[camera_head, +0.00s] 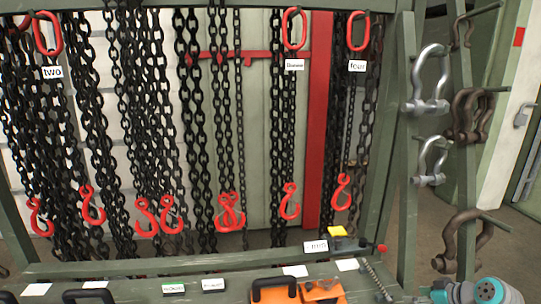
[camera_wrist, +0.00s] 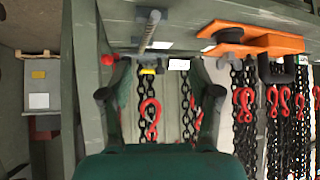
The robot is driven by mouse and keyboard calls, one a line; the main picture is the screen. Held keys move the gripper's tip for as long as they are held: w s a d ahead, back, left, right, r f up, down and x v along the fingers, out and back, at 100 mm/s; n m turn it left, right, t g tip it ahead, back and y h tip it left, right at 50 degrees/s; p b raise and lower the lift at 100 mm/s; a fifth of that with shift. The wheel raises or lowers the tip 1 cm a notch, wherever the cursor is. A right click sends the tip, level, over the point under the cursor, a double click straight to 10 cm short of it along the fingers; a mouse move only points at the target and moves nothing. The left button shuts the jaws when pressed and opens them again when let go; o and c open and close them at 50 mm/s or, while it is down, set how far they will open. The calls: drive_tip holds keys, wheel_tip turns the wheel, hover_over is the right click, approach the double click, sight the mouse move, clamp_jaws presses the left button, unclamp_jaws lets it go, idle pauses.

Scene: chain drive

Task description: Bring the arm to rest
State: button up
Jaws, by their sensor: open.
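My gripper (camera_wrist: 160,93) shows in the wrist view with its two dark fingers spread wide. Nothing is between them, and they touch nothing that I can see. The wrist picture appears upside down compared with the head view. Behind the gap between the fingers a red hook (camera_wrist: 150,112) and dark chains hang at some distance. In the head view, teal and grey parts of my arm (camera_head: 478,291) show at the lower right edge; the gripper itself cannot be made out there.
A green rack holds many black chains (camera_head: 130,100) with red hooks (camera_head: 230,212) and rings (camera_head: 294,28). Metal shackles (camera_head: 428,82) hang on pegs at right. An orange tool (camera_head: 320,292) and labels lie on the green bench (camera_head: 230,290). A rod (camera_head: 377,282) sticks out near my arm.

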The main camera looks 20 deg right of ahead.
drive_tip(key=a+f+m+h, duration=0.1)
drive_tip(key=a+f+m, duration=0.1)
drive_tip(key=a+f, duration=1.1)
drive_tip(key=s+a+f+t+h, duration=0.15)
drive_tip(key=s+a, duration=0.25)
drive_tip(key=a, duration=0.4)
drive_tip(key=s+a+f, duration=0.2)
drive_tip(key=s+a, duration=0.2)
drive_tip(key=a, duration=0.4)
drive_tip(key=s+a+r+t, duration=0.2)
drive_tip(key=s+a+r, duration=0.2)
drive_tip(key=s+a, duration=0.7)
drive_tip(key=s+a+r+n+t+y, duration=0.2)
drive_tip(key=s+a+r, duration=0.2)
drive_tip(key=s+r, duration=0.8)
drive_tip(key=shift+s+r, duration=0.15)
drive_tip(key=shift+r, duration=0.1)
